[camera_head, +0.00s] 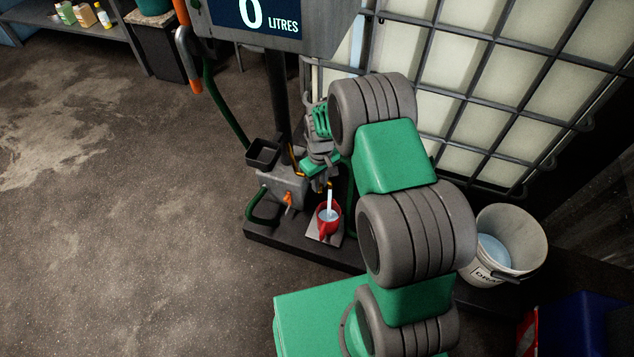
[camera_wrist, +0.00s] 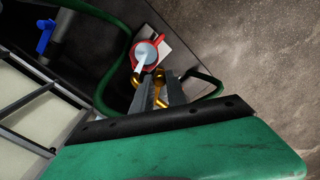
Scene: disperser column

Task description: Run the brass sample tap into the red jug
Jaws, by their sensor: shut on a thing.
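The red jug (camera_head: 323,231) stands upright on a pale plate (camera_head: 311,222) on the dark base of the column. A pale stream of liquid (camera_head: 330,200) falls into it, and pale liquid shows inside. In the wrist view, the jug (camera_wrist: 161,40) and the stream (camera_wrist: 143,60) lie just beyond my fingertips. The brass tap (camera_wrist: 135,79) shows beside my gripper (camera_wrist: 160,78). My gripper is shut on a brass part of the tap, seen between its grey fingers.
A display (camera_head: 258,20) above reads 0 LITRES. An orange-handled nozzle (camera_head: 188,60) hangs at left on a green hose. A white bucket of liquid (camera_head: 508,240) stands right of my arm. A caged pale tank (camera_head: 480,75) stands behind. The floor at left is clear.

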